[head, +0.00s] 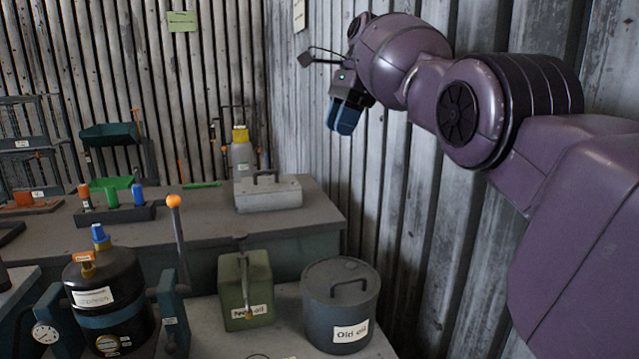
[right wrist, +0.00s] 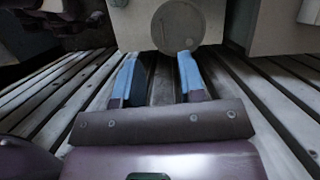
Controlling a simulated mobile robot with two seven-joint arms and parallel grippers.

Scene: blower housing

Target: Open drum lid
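The drum (head: 342,328) is a dark grey cylinder labelled "Old oil" at the bottom right of the bench in the head view. Its round lid (head: 322,274) with a raised bar handle (head: 350,284) sits on top, closed. My right gripper (head: 343,127) is high above and behind the drum, near the corrugated wall, touching nothing. In the right wrist view its two blue fingers (right wrist: 158,62) are apart with nothing between them. A round grey disc (right wrist: 178,25) shows beyond the fingertips; it looks like the lid, but I cannot be sure. My left gripper is not in view.
A green "new oil" can (head: 245,290) stands just left of the drum. A black tank (head: 108,300) with a gauge is further left. Behind, a bench (head: 215,218) holds a grey box (head: 268,194) and coloured-capped pieces. The corrugated wall (head: 400,220) is close on the right.

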